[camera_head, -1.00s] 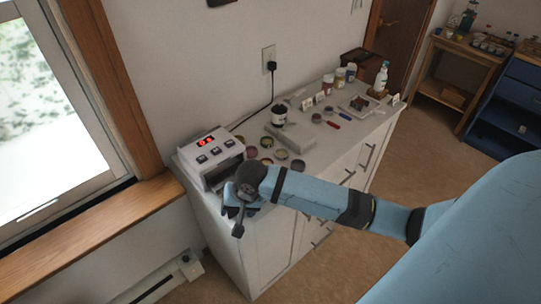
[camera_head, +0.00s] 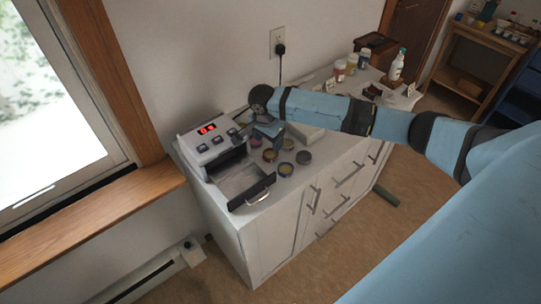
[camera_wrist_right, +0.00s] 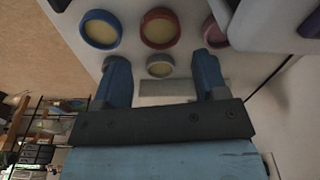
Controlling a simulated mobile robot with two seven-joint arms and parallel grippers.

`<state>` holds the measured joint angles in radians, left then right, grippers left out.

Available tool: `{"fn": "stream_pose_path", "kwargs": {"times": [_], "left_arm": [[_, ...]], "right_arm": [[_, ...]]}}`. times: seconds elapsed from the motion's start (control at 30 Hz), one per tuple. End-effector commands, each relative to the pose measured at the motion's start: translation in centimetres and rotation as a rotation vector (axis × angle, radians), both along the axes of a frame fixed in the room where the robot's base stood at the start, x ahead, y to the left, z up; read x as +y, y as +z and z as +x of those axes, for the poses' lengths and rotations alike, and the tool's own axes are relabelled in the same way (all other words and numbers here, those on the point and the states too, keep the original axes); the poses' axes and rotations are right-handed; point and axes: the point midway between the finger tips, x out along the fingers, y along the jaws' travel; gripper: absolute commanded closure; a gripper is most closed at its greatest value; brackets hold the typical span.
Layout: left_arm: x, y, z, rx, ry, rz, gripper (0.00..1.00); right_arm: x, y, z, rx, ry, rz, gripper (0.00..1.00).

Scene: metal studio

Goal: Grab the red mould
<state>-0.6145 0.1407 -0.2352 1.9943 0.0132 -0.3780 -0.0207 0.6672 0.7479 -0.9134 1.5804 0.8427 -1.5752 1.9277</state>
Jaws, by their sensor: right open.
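The red mould (camera_head: 270,155), a small round tin with a pale yellow filling, sits on the white cabinet top in a row of round moulds. In the right wrist view the red mould (camera_wrist_right: 160,28) lies between a blue-rimmed mould (camera_wrist_right: 100,28) and a purplish one partly cut off. My right gripper (camera_head: 268,131) is above the cabinet, just behind the moulds. In the wrist view my right gripper (camera_wrist_right: 162,60) is open and empty, with the red mould beyond its fingertips. A smaller grey-rimmed mould (camera_wrist_right: 160,66) shows between the fingers. My left gripper is not in view.
A white machine (camera_head: 212,140) with a red display stands left of the moulds; its metal drawer (camera_head: 240,180) is open toward the front. More moulds (camera_head: 304,157) lie close to the right. Jars (camera_head: 339,69) and a white bottle (camera_head: 398,65) stand farther back.

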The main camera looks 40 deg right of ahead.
Motion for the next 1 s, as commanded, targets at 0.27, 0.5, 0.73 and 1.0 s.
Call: {"fn": "stream_pose_path", "kwargs": {"times": [0.27,0.5,0.73,1.0], "left_arm": [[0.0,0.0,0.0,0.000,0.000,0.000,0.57],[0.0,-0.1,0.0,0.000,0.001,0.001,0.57],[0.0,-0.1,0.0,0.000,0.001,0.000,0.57],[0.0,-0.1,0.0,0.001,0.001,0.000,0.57]], "right_arm": [[-0.2,-2.4,0.1,0.000,0.001,0.001,0.34],[-0.7,-6.0,0.2,0.001,0.002,0.000,0.34],[-0.8,-6.9,0.2,-0.001,0.002,0.000,0.34],[-0.8,-6.8,0.2,-0.001,0.002,0.000,0.69]]}}
